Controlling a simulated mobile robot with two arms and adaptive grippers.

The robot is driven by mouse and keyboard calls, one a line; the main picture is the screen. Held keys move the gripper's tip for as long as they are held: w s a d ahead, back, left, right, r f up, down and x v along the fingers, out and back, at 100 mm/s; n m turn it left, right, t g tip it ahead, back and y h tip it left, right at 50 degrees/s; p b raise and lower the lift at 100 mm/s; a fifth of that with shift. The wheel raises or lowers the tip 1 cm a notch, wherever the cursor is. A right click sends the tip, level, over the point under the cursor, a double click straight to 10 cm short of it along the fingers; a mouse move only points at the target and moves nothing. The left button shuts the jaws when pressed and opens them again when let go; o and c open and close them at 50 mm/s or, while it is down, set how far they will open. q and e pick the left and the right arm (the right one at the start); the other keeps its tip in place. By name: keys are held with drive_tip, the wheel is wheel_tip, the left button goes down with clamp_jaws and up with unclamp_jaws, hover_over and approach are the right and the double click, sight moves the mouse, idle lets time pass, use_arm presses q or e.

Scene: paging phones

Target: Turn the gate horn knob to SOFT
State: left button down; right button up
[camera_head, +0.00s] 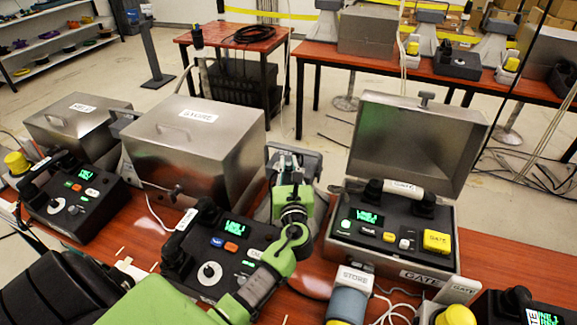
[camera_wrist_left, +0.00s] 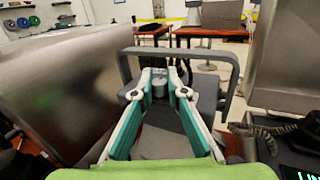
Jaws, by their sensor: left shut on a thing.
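My left gripper (camera_head: 288,160) reaches over the desk to a grey horn unit (camera_head: 313,165) between the closed middle steel box and the open gate box. In the left wrist view its two fingers (camera_wrist_left: 160,90) meet on a small grey round knob (camera_wrist_left: 159,82), in front of the horn's grey bracket (camera_wrist_left: 180,53). The gripper is shut on this knob. The knob's marking and its SOFT position cannot be read. The gate phone box (camera_head: 420,271) stands open to the right of the horn, with its lid up. My right gripper is not in view.
The closed middle steel box (camera_head: 205,145) stands close on the left of the gripper. A phone panel (camera_head: 208,270) lies below the arm, and a grey and blue STORE unit (camera_head: 350,297) stands at the front. Another red table (camera_head: 235,42) is at the back.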

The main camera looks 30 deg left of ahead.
use_arm(q)
drive_tip(key=n+g+y+b, duration=0.1)
drive_tip(key=n+g+y, duration=0.1)
drive_tip(key=g+y, duration=0.1)
drive_tip(key=shift+w+d+n, duration=0.1)
drive_tip(key=shift+w+n, duration=0.05)
drive_tip(key=shift+n, duration=0.15)
drive_tip(key=shift+n+g+y+b, duration=1.25)
drive_tip(key=shift+n+g, duration=0.35)
drive_tip(key=shift+g, duration=0.8)
drive_tip(key=c, duration=2)
unclamp_jaws()
